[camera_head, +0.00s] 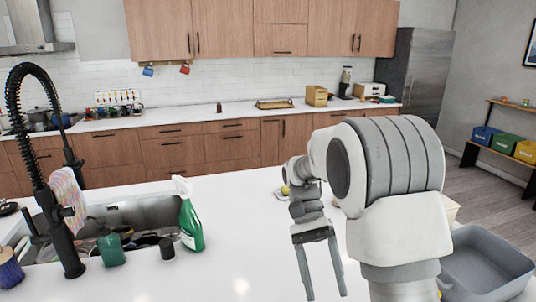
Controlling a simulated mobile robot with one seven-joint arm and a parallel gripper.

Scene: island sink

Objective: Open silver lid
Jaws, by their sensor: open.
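My gripper (326,295) hangs over the white island top (245,225). Its two dark fingers point down, are spread apart and have nothing between them. I cannot clearly make out a silver lid. A small greyish pot (38,115) stands by the stove at the far left of the back counter, too small to tell whether it is lidded. My arm hides part of the island on the right, where a small yellow item (285,190) partly shows behind the gripper.
The sink (150,213) holds dishes, with a black spring faucet (62,225) on its near side. A green spray bottle (191,222) stands by the sink's right edge. A grey bin (487,265) is at the lower right. The island's middle is clear.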

